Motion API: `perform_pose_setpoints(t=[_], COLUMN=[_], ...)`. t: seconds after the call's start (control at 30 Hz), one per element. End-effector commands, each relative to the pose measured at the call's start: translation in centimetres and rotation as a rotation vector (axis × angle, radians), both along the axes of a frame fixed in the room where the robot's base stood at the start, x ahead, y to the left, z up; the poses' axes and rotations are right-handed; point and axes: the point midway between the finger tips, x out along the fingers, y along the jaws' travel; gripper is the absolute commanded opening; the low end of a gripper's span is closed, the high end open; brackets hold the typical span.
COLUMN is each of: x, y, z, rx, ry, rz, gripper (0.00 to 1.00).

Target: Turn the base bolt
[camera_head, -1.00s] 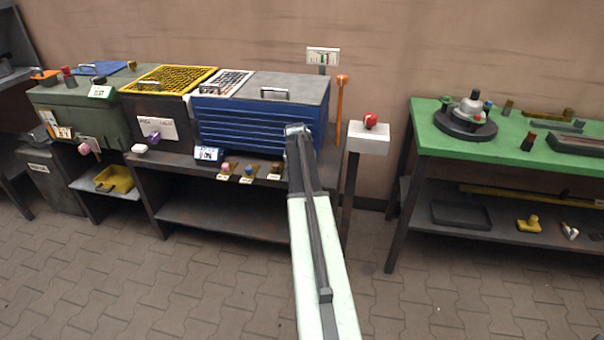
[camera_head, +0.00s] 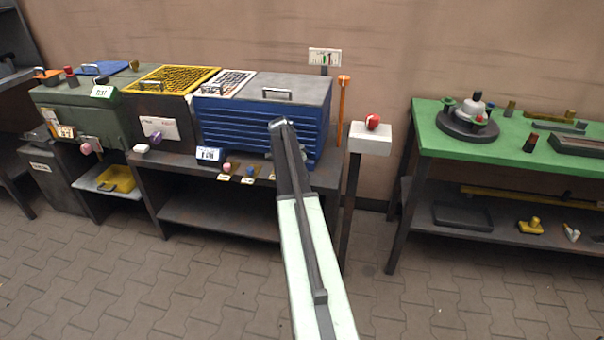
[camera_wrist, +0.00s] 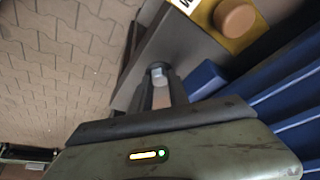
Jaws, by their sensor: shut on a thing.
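In the wrist view my gripper (camera_wrist: 160,82) has its dark fingers shut on a small pale grey bolt-like piece (camera_wrist: 157,71). I cannot tell for sure that this is the base bolt, as the fingers cover most of it. Beside it is a yellow bracket (camera_wrist: 262,38) with a round brown knob (camera_wrist: 235,18) and part of a white label (camera_wrist: 184,5). In the head view my arm reaches the front right of the blue ribbed box (camera_head: 235,128), and the arm hides most of my gripper and what it holds.
A blue block (camera_wrist: 205,76) lies close right of my fingers in the wrist view. In the head view, a white post box with a red knob (camera_head: 372,122) and an orange rod (camera_head: 343,100) stand right of my arm. A green table (camera_head: 430,140) is farther right. The floor in front is clear.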

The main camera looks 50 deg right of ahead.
Motion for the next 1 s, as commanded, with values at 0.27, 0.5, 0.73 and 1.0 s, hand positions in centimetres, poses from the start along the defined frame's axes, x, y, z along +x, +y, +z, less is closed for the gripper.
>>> perform_pose_setpoints(t=[0.27,0.5,0.73,1.0], x=[-0.48,-0.56,-0.55,-0.28], y=[-0.42,-0.4,-0.35,-0.16], z=[0.04,0.02,0.02,0.02], rx=[-0.004,-0.004,-0.004,-0.002], ry=[0.008,0.009,0.01,0.006], rz=[-0.052,-0.056,-0.055,-0.051], gripper=[0.0,0.0,0.43,0.43])
